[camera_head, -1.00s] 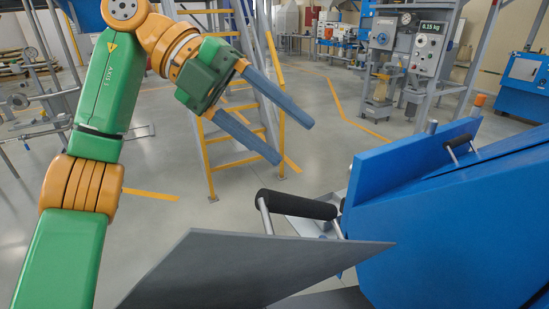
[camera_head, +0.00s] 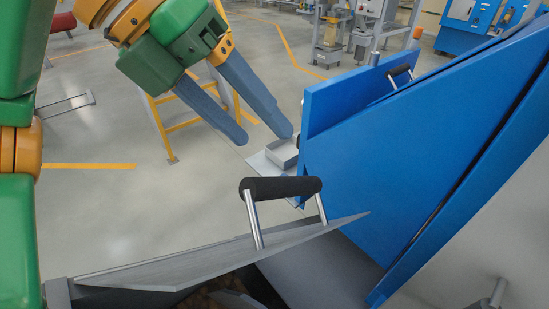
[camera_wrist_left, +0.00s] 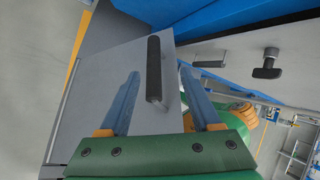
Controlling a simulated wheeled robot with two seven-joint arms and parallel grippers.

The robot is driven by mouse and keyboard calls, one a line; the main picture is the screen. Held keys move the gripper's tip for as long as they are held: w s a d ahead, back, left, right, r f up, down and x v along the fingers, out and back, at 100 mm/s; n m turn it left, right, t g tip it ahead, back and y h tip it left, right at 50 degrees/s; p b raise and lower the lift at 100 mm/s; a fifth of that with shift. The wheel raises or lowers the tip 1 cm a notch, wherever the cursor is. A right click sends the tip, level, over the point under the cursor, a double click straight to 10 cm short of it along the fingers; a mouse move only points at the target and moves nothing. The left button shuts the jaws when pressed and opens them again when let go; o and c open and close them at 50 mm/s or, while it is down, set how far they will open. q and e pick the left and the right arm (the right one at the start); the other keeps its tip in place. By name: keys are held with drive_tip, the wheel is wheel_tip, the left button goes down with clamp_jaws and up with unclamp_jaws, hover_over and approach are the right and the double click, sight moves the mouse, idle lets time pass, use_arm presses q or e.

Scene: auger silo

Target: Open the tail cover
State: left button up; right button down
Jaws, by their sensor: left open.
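The tail cover (camera_head: 190,266) is a grey plate at the bottom of the head view, seen nearly edge-on and tilted. A black bar handle (camera_head: 280,188) stands on it on two metal posts. A dark gap with brown material shows below its near edge. In the wrist view the cover (camera_wrist_left: 95,95) lies ahead, with its handle (camera_wrist_left: 154,68) between the two fingers in the picture. My left gripper (camera_head: 268,137) is open and empty, its blue-grey fingers pointing down, above and apart from the handle. My right gripper is not in view.
A large blue housing (camera_head: 390,160) with a small black handle rises just right of the cover. A small grey tray (camera_head: 283,153) sits beyond the fingertips. A yellow-railed stair (camera_head: 180,125) stands behind my left arm. Open floor lies to the left.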

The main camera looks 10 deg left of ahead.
sight(285, 188)
use_arm(q)
drive_tip(key=f+m, duration=0.1)
drive_tip(key=d+f+m+y, duration=0.1)
drive_tip(key=s+f+m, duration=0.1)
drive_tip(key=f, duration=0.1)
drive_tip(key=shift+d+y, duration=0.3)
drive_tip(key=p+x, duration=0.1)
drive_tip(key=x, duration=0.4)
drive_tip(key=shift+f, duration=0.45)
drive_tip(key=shift+w+d+f, duration=0.2)
drive_tip(key=shift+d+f, duration=0.1)
drive_tip(key=shift+f, duration=0.1)
drive_tip(key=shift+s+a, duration=0.1)
clamp_jaws()
drive_tip(key=shift+r, duration=0.1)
